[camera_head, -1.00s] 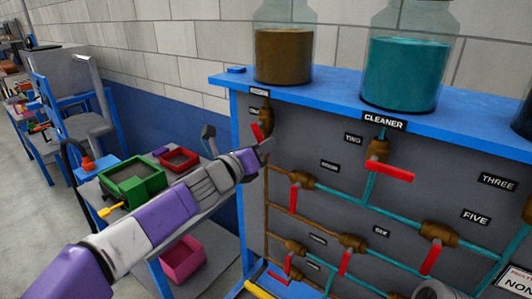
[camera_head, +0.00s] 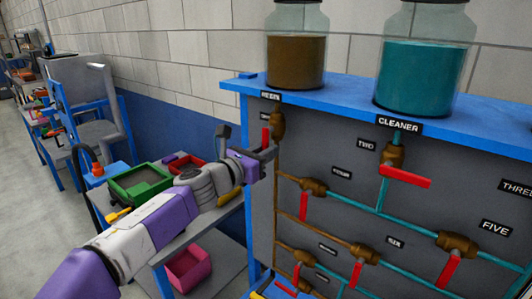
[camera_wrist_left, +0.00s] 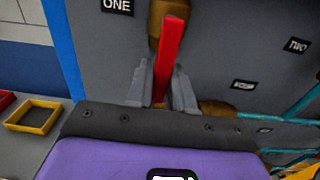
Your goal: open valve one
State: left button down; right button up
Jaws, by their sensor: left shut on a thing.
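Valve one has a brown body (camera_head: 278,124) and a red lever handle (camera_head: 265,138) at the upper left of the grey panel (camera_head: 330,150). My left gripper (camera_head: 267,154) is at this handle in the head view. In the left wrist view the red handle (camera_wrist_left: 168,60) lies between the two grey fingers of my left gripper (camera_wrist_left: 160,88), which is shut on it. The label ONE (camera_wrist_left: 117,6) is beside the valve's brown body (camera_wrist_left: 168,12). My right gripper is not in view.
Valve two's red handle (camera_head: 405,177) and several other red-handled valves are on the panel to the right and below. Jars of brown (camera_head: 296,62) and teal liquid (camera_head: 422,75) stand on the blue top. A side table holds a green bin (camera_head: 140,184) and a red bin (camera_head: 187,170).

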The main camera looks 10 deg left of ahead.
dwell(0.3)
pick_arm(q)
jog(key=c, duration=1.1)
grip_release()
jog(key=v, duration=0.7)
jog(key=shift+s+a, duration=0.2)
jog(key=shift+s, duration=0.05)
